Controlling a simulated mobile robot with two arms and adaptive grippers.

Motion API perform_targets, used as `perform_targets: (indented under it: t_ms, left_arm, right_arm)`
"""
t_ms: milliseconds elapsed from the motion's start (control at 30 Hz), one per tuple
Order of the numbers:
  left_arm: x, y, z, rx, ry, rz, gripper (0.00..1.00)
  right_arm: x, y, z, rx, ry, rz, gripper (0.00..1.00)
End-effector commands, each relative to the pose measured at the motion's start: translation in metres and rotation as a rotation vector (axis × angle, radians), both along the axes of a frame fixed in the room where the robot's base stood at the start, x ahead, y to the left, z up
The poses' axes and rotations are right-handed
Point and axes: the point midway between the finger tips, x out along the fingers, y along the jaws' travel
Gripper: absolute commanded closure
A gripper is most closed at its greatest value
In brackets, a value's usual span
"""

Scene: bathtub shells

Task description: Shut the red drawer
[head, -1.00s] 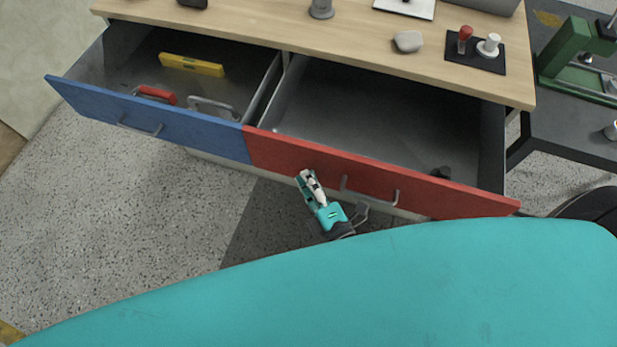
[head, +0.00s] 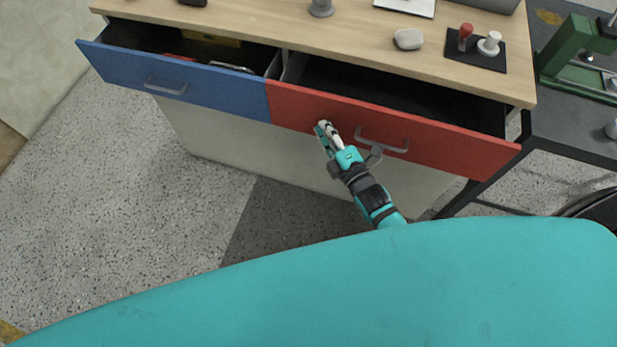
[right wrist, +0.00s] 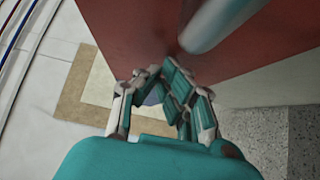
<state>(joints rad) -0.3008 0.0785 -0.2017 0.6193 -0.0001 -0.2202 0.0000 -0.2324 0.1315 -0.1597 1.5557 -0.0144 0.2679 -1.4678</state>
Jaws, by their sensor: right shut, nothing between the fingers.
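The red drawer (head: 440,140) is partly open under the wooden worktop, on the right side of the cabinet. Its grey bar handle (head: 383,143) is on the front panel. My right gripper (head: 324,127) is shut and empty, its fingertips at the red front just left of the handle. In the right wrist view, the closed fingers (right wrist: 165,72) are against or very near the red panel (right wrist: 130,30); exact contact cannot be told. The handle (right wrist: 212,25) passes close above them. My left gripper is not in view.
A blue drawer (head: 180,85) beside the red one is also partly open, with tools inside. The worktop (head: 270,22) holds a grey stone-like object (head: 408,39) and a black pad with knobs (head: 490,60). A dark table with a green machine (head: 575,60) stands at right. Floor at left is clear.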

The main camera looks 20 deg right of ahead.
Motion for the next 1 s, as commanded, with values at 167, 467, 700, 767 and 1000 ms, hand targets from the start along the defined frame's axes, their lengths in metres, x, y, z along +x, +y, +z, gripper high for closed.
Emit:
perform_targets:
  t_ms: [167, 467, 700, 767, 1000]
  left_arm:
    - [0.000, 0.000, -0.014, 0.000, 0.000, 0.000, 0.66]
    - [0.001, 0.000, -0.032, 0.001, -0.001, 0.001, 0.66]
    - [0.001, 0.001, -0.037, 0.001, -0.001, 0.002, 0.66]
    - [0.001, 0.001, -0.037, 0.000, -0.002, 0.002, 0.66]
    - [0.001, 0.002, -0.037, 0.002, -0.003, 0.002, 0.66]
  right_arm:
    - [0.041, -0.028, -0.002, -0.005, -0.005, -0.001, 1.00]
    - [0.086, -0.058, -0.002, -0.003, -0.003, 0.000, 1.00]
    - [0.101, -0.068, -0.002, -0.001, 0.001, 0.001, 1.00]
    - [0.103, -0.069, -0.001, 0.000, 0.001, 0.000, 1.00]
    - [0.105, -0.071, 0.001, 0.000, -0.001, -0.002, 1.00]
